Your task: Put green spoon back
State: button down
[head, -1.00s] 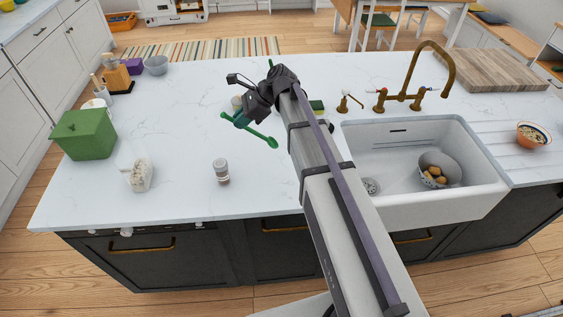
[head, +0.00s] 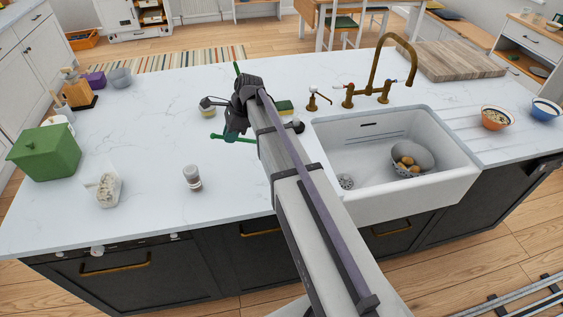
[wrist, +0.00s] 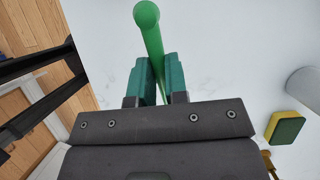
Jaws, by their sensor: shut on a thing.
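The green spoon (head: 245,139) is held above the white counter near the sink, lying roughly level; its right part is hidden behind my arm. My gripper (head: 231,134) is shut on it. In the wrist view the spoon (wrist: 151,38) runs between the teal fingertips of my gripper (wrist: 158,78), its rounded end toward the top. Another thin green thing (head: 237,68) sticks up behind my wrist; its lower part is hidden. I cannot tell what it stands in.
A small pale container (head: 207,111) stands left of my gripper. A yellow-green sponge (head: 285,106) lies near the sink (head: 345,187). A jar (head: 192,178), a white pack (head: 106,189) and a green box (head: 46,153) stand to the left. Open counter lies between.

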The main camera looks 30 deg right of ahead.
jog(key=d+f+h, duration=0.1)
jog(key=d, duration=0.2)
jog(key=s+d+f+h, duration=0.1)
jog(key=d, duration=0.3)
jog(key=d+f+h+b, duration=0.1)
jog(key=d, duration=0.3)
jog(key=shift+s+d+m+g, duration=0.2)
jog(key=shift+s+m+g, duration=0.05)
jog(key=shift+m+g, duration=0.05)
jog(key=shift+s+d+h, duration=0.1)
jog(key=shift+d+h, duration=0.1)
jog(key=shift+h, duration=0.8)
notch_tip(320, 180, down, 11)
jog(key=b, duration=1)
jog(key=shift+r, duration=0.45)
jog(key=shift+f, duration=0.25)
jog(key=c, duration=1.1)
grip_release()
jog(key=shift+r, duration=0.1)
jog(key=shift+c, duration=0.2)
